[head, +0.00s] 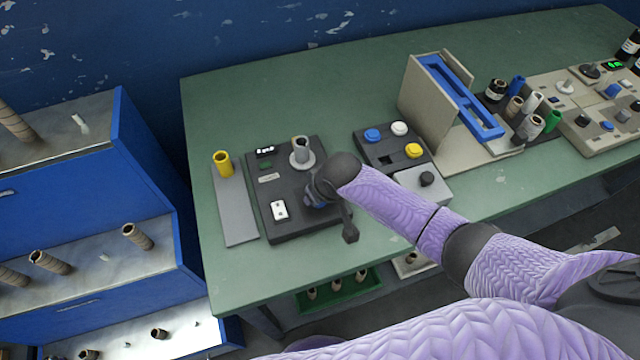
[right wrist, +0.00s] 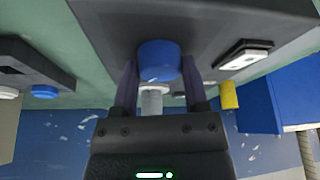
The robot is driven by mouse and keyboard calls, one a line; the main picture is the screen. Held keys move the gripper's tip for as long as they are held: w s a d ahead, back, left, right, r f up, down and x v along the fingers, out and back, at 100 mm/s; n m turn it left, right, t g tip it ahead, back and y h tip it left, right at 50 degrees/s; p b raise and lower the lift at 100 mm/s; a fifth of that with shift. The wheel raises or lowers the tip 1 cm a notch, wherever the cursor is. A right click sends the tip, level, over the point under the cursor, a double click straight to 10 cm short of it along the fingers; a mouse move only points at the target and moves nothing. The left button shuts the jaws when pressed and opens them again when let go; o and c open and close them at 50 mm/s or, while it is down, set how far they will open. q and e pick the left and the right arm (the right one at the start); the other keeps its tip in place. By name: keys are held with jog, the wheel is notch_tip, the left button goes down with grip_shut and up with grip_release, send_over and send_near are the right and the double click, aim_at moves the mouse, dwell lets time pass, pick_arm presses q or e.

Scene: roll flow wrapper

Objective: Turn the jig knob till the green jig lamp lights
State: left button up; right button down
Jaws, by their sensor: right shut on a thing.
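The jig is a dark flat box (head: 283,229) on the green table in the head view. It carries a grey upright post, a white switch plate and a small dark green patch (head: 265,166), which looks unlit if it is the lamp. My right gripper (head: 316,197) is over the jig's right side and hides most of the knob there. In the right wrist view, the blue round knob (right wrist: 159,60) sits between the two fingers of my right gripper, which is shut on it. My left gripper is not in view.
A yellow tube (head: 222,163) stands on a grey plate (head: 236,215) left of the jig. A dark button box (head: 385,152) stands to the right, with a blue frame on a stand (head: 460,95) beyond. Blue shelves (head: 150,180) stand at the left. Bare table lies behind the jig.

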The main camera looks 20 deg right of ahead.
jog(key=shift+m+h+p, duration=0.3)
jog(key=shift+m+p, duration=0.3)
jog(key=shift+m, duration=0.2)
jog(key=shift+c, duration=0.5)
grip_release()
jog(key=shift+r, duration=0.1)
jog(key=p+v, duration=0.5)
jog(key=v, duration=0.4)
jog(key=shift+s+r+p, duration=0.3)
